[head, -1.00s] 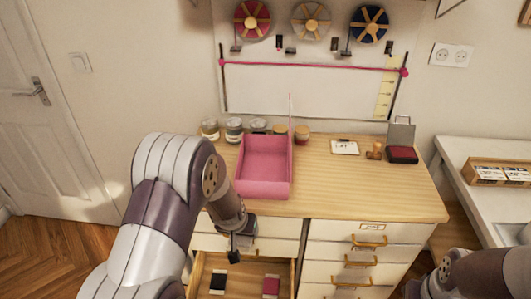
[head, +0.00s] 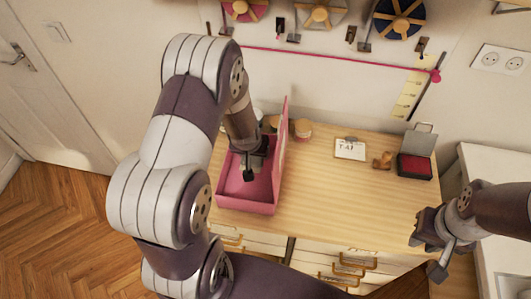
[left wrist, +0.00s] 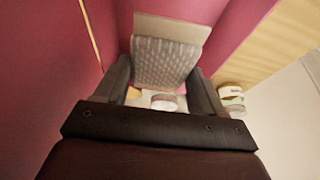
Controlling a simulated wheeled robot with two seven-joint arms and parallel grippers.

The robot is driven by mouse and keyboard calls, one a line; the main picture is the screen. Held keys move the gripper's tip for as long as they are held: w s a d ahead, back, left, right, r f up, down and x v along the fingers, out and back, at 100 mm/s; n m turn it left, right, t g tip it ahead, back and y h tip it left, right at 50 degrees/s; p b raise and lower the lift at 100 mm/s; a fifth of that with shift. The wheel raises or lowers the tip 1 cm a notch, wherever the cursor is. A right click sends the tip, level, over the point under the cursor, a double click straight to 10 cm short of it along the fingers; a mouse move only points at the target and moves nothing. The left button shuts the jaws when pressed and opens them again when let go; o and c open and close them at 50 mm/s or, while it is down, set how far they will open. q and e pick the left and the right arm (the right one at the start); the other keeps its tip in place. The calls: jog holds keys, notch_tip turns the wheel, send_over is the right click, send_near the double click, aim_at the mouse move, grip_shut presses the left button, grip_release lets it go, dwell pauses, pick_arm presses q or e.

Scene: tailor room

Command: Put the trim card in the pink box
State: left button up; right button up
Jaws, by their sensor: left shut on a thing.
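The pink box (head: 247,206) stands open on the left part of the wooden dresser top, with its tall lid upright on its right side. My left gripper (head: 249,174) is inside the box's outline in the head view. In the left wrist view my left gripper (left wrist: 163,90) is shut on the trim card (left wrist: 166,62), which has a beige top and a grey patterned body. Pink walls surround the card there. In the head view the card is hidden behind the gripper. My right gripper (head: 428,255) hangs at the dresser's right edge; its jaw opening is unclear.
A small label card (head: 350,149), a wooden stamp (head: 382,160) and an open ink pad (head: 415,166) sit at the back right. Jars stand behind the box. The dresser top (head: 330,200) is clear in the middle and front.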

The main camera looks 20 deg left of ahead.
pick_arm(q)
notch_tip(320, 180, down, 2)
jog(key=shift+f+b, duration=0.1)
jog(key=shift+b, duration=0.35)
jog(key=f, duration=0.1)
jog(key=s+f, duration=0.1)
jog(key=f, duration=0.1)
jog(key=shift+s+f, duration=0.3)
jog(key=shift+s, duration=0.1)
jog(key=x, duration=0.3)
jog(key=shift+s+d+f, duration=0.15)
jog(key=shift+f, duration=0.3)
jog(key=shift+r, duration=0.1)
jog(key=shift+s+b, duration=0.15)
jog(key=shift+b, duration=0.2)
jog(key=shift+f, duration=0.2)
jog(key=o, duration=1)
pick_arm(e)
jog(key=shift+s+f, duration=0.65)
jog(key=shift+f, duration=0.1)
pick_arm(q)
jog(key=shift+r, duration=0.1)
